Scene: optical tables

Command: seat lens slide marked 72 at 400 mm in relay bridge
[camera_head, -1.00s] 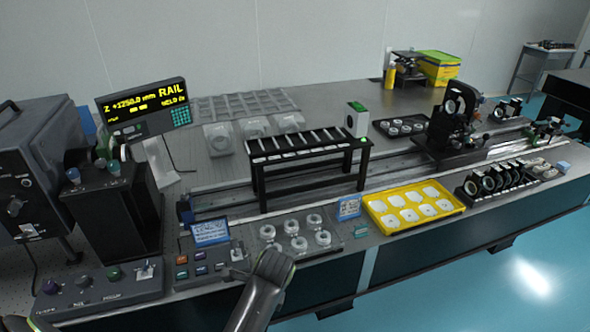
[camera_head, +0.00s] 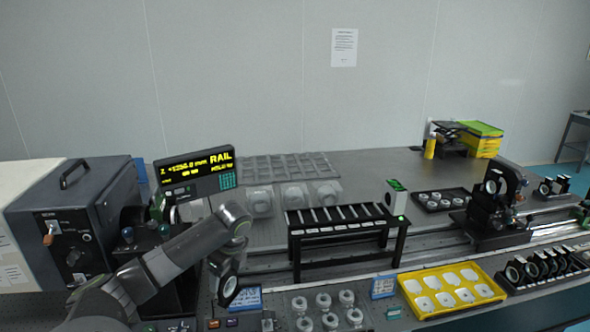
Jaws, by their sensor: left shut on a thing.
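The relay bridge (camera_head: 296,245) is a black table-like frame over the rail, with a row of pale bars and small labels along its top. My left arm reaches in from the left, and its gripper (camera_head: 226,275) points down, left of the bridge and apart from it. The gripper is shut on a small dark piece with a round lens-like face (camera_head: 230,287), likely a lens slide; no mark on it is readable. Several dark round-lens slides (camera_head: 538,266) stand in a row at the right. My right gripper is not in view.
A RAIL display (camera_head: 195,172) stands behind my arm. A yellow tray (camera_head: 420,308) with white pieces lies right of the bridge, and clear round parts (camera_head: 323,301) lie in front. A black optical mount (camera_head: 492,205) stands farther right.

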